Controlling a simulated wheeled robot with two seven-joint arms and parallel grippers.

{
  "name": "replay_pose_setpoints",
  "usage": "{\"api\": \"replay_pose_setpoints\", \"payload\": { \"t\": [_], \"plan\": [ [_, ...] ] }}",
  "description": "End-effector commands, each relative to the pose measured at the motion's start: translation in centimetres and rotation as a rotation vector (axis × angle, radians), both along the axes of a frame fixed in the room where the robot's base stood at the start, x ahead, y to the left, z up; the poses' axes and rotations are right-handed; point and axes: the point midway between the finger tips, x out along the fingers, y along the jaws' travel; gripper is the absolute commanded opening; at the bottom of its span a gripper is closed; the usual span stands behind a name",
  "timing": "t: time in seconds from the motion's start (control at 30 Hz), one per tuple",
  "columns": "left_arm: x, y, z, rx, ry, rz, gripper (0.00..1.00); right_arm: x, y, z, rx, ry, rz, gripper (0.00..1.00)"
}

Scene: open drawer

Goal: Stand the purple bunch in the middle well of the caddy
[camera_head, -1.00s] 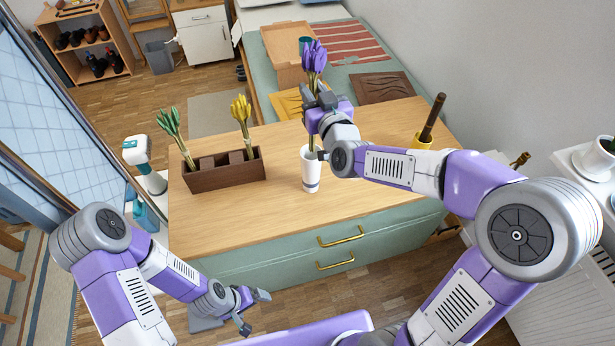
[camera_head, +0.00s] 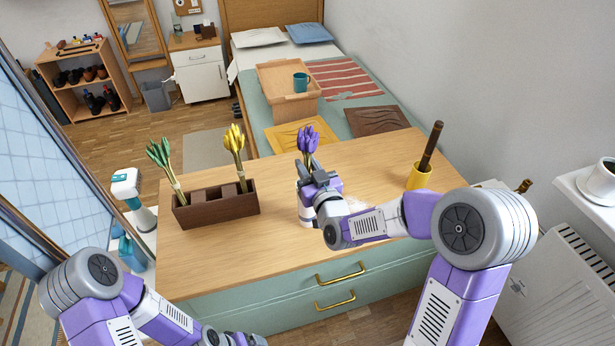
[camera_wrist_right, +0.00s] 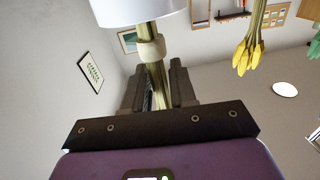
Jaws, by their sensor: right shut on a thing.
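The purple bunch (camera_head: 308,139) is upright at the middle of the dresser top. My right gripper (camera_head: 317,178) is shut on its stems. The white vase (camera_head: 305,215) is just below, partly hidden by my gripper. In the right wrist view the stems, with a pale band (camera_wrist_right: 151,50), run between my fingers (camera_wrist_right: 159,88) to the mouth of the white vase (camera_wrist_right: 135,8); how deep they reach is hidden. The brown caddy (camera_head: 217,211) stands to the left. Its middle well is empty, between the green bunch (camera_head: 162,158) and yellow bunch (camera_head: 235,142). My left gripper is mostly cut off by the bottom edge.
A yellow pot (camera_head: 418,177) with a dark-handled tool stands right of my gripper. A bed with a wooden tray (camera_head: 285,80) and teal mug (camera_head: 301,82) is behind the dresser. The dresser top (camera_head: 255,262) is clear between caddy and vase and in front.

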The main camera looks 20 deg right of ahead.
Motion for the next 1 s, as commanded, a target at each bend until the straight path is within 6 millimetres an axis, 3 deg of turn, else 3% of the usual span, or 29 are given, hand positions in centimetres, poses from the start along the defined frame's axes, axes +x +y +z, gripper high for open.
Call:
{"api": "replay_pose_setpoints", "payload": {
  "t": [0.03, 0.13, 0.57, 0.6, 0.73, 1.0],
  "plan": [
    [0.0, 0.0, -0.6, 0.000, 0.000, 0.000, 0.96, 0.0, 0.0, -1.4, -0.001, 0.006, 0.000, 0.00],
    [0.0, 0.0, -1.0, 0.000, 0.000, 0.000, 0.96, 0.0, 0.0, -2.8, -0.001, 0.005, 0.001, 0.00],
    [0.0, 0.0, -1.5, 0.000, 0.000, 0.000, 0.96, 0.0, 0.0, -3.3, 0.000, 0.000, 0.000, 0.00],
    [0.0, 0.0, -1.4, 0.000, 0.000, 0.000, 0.96, 0.0, 0.0, -3.2, 0.000, 0.001, 0.000, 0.29],
    [0.0, 0.0, -1.4, 0.000, 0.000, 0.000, 0.96, 0.0, 0.0, -3.2, 0.000, 0.001, 0.000, 0.49],
    [0.0, 0.0, -1.3, 0.000, 0.000, 0.000, 0.96, 0.0, 0.0, -3.2, 0.000, 0.001, 0.000, 0.52]
  ]
}}
